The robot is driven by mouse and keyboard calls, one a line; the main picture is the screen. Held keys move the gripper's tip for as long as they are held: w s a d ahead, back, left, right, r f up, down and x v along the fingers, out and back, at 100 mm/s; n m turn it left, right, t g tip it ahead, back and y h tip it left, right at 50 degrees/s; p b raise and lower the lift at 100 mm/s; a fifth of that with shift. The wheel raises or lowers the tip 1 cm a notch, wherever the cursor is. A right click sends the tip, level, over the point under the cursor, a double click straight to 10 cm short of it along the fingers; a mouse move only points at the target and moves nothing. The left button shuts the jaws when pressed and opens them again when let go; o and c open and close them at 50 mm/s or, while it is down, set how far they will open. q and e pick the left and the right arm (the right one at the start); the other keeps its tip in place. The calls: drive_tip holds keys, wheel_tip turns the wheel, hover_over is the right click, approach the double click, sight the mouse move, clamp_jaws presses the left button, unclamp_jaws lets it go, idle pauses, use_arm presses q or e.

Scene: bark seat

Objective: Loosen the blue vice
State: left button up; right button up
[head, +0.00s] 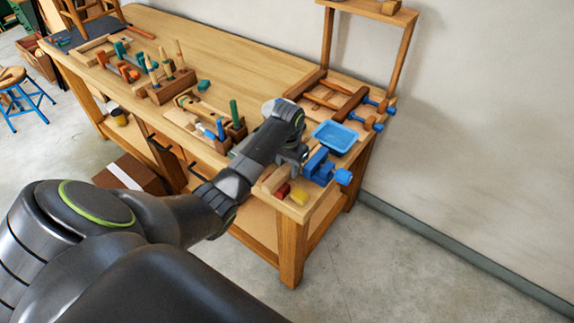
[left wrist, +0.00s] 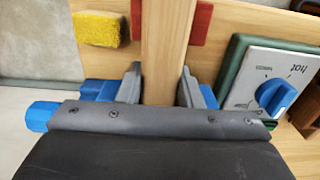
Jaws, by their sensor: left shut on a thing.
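The blue vice (head: 318,165) sits at the near right corner of the workbench, with its blue knob (head: 343,177) over the edge. In the left wrist view, its blue knob (left wrist: 41,116) shows at left and blue body parts (left wrist: 101,88) show behind my fingers. My left gripper (head: 293,160) is beside the vice. In the left wrist view, my left gripper (left wrist: 162,92) is shut on a pale wooden bar (left wrist: 165,45), a finger on each side. My gripper hides the bar's lower end and much of the vice, so I cannot tell whether the jaws grip the bar. My right gripper is out of view.
A red block (head: 282,191) and a yellow block (head: 299,197) lie close by. A blue tray (head: 335,137) and clamps (head: 362,107) stand behind the vice. A panel with a blue dial (left wrist: 277,96) is to the right in the wrist view. The bench's back middle (head: 235,65) is clear.

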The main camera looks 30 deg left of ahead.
sight(288, 166)
use_arm(q)
drive_tip(key=shift+d, duration=0.1)
idle(0.3)
drive_tip(key=o, duration=1.5)
drive_tip(key=shift+c, duration=0.2)
wheel_tip(288, 166, up, 6)
drive_tip(key=p, duration=0.8)
